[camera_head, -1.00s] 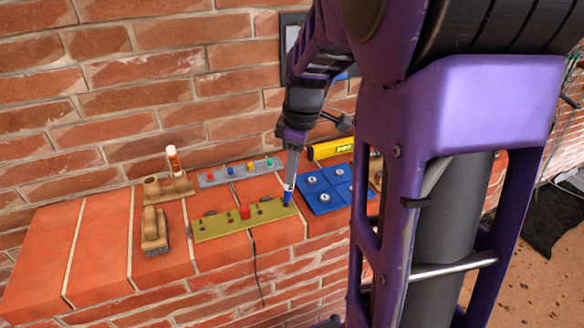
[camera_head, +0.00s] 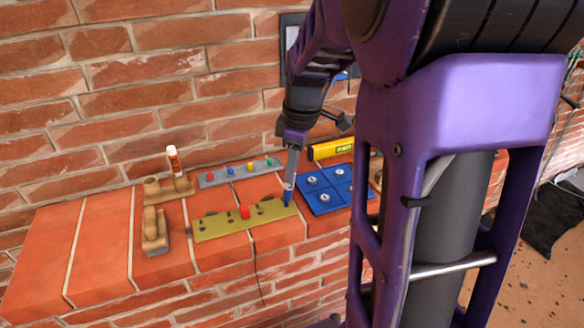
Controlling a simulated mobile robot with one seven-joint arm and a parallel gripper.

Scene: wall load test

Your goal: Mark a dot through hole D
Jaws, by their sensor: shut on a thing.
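An olive-yellow plate (camera_head: 225,223) with dark holes lies on the brick ledge, and a red block (camera_head: 245,212) stands on it. The hole letters are too small to read. My gripper (camera_head: 290,182) points down over the plate's right end, shut on a blue marker (camera_head: 287,197). The marker is upright, its lower end at the plate's right end. I cannot tell whether its tip touches the plate or is in a hole.
A blue tray (camera_head: 322,208) with several round pieces lies just right of the marker. Behind are a grey strip (camera_head: 210,180) with coloured pegs and a yellow level (camera_head: 330,148). A wooden brush (camera_head: 155,235), a wooden holder (camera_head: 165,190) and a white tube (camera_head: 174,160) stand left. The far left ledge is clear.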

